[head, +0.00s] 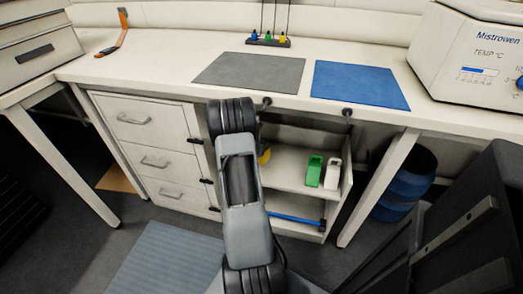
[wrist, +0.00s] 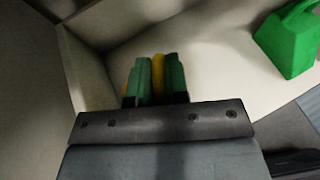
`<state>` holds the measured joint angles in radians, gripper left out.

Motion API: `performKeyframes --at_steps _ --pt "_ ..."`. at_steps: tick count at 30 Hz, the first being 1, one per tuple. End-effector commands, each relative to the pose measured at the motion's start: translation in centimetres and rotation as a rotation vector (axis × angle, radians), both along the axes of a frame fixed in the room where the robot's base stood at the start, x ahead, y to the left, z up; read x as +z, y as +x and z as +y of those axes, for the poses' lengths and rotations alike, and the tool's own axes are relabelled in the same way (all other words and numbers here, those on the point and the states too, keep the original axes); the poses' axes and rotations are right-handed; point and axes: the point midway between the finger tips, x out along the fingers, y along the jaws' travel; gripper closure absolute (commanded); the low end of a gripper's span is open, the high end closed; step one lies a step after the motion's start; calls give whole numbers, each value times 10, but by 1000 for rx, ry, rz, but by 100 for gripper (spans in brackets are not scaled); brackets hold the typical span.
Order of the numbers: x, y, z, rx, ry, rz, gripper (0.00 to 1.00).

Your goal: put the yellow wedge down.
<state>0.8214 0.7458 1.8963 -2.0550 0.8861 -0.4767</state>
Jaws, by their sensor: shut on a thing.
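The yellow wedge (wrist: 157,72) shows as a strip between the two green fingers of my gripper (wrist: 158,80) in the wrist view; my gripper is shut on it. Most of the wedge is hidden by the fingers. In the head view a bit of the yellow wedge (head: 265,155) shows just right of my arm, inside the open cabinet compartment. My gripper itself is hidden behind my arm there. The wedge is over the pale shelf (wrist: 215,75), near the compartment's left wall. I cannot tell whether it touches the shelf.
A green block (head: 314,171) and a white block (head: 333,174) stand on the shelf's right part. The green one also shows in the wrist view (wrist: 290,42). The compartment's left wall (wrist: 92,65) is close. A blue bar (head: 297,220) lies below. Shelf between wedge and green block is clear.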

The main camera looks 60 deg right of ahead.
Motion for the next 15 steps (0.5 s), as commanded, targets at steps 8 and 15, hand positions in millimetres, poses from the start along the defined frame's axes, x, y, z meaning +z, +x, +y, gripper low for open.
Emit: performKeyframes --at_steps 8,15 --pt "-20 1 -1 0 0 1 100" --pt "-35 1 -1 0 -1 -2 100"
